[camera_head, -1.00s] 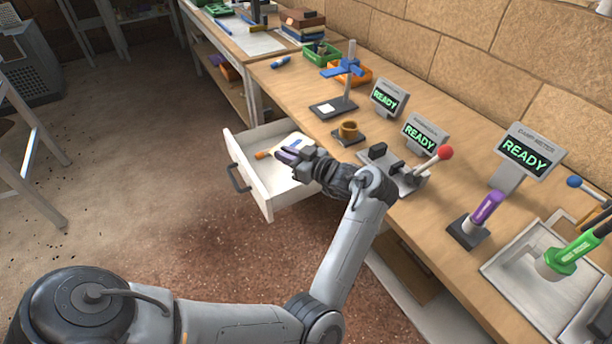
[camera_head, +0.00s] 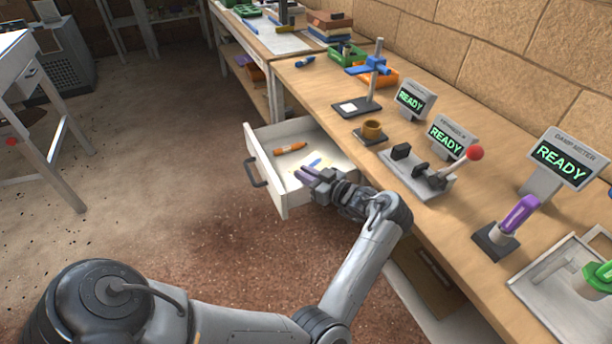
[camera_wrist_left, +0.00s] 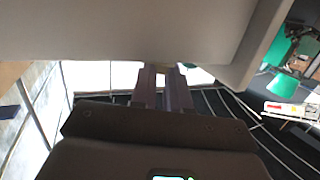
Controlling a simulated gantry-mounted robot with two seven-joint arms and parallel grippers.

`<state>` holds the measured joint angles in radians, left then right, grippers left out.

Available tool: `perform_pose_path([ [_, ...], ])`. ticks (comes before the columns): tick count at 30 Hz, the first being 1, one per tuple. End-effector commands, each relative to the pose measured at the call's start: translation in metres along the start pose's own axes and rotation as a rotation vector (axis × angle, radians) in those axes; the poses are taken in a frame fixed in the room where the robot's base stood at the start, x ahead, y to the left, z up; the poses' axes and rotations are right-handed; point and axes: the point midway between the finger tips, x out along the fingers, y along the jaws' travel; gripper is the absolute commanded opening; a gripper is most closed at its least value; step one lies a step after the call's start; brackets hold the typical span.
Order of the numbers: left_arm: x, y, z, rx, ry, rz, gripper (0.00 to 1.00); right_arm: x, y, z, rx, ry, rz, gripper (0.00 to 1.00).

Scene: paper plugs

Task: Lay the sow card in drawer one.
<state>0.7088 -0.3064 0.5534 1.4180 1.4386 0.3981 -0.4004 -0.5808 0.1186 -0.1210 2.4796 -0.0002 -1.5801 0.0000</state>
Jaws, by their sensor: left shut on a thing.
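The drawer (camera_head: 263,185) is pulled open from the bench's front. I cannot read a number on it. My left gripper (camera_head: 308,176) is shut at the drawer's right side, with its fingers over the inside. A pale flat piece with a blue mark (camera_head: 314,163) shows by the fingertips; I take it to be the sow card, though its print is too small to read. In the left wrist view the gripper's fingers (camera_wrist_left: 163,80) are close together, with a white surface (camera_wrist_left: 200,76) beside their tips. My right gripper is out of view.
An orange-handled tool (camera_head: 290,149) lies in the drawer's far part. On the bench stand a brass cup (camera_head: 372,130), a lever device with a red knob (camera_head: 475,153), and a purple-handled tool (camera_head: 520,213). The floor before the drawer is clear.

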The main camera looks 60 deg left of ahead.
Motion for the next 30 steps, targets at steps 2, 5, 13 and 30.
perform_pose_path([
  [2,0.0000,0.0001,-0.0006,0.000,0.000,0.000,0.00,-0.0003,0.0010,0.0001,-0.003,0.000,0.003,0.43],
  [5,0.0003,0.0001,0.0011,0.000,0.000,0.000,0.00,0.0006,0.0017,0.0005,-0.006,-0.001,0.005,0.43],
  [13,0.0005,0.0000,0.0032,0.000,0.000,0.000,0.41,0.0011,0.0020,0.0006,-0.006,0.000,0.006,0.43],
  [30,-0.0049,-0.0008,-0.0035,0.000,-0.001,-0.002,0.41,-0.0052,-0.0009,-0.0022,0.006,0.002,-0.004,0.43],
])
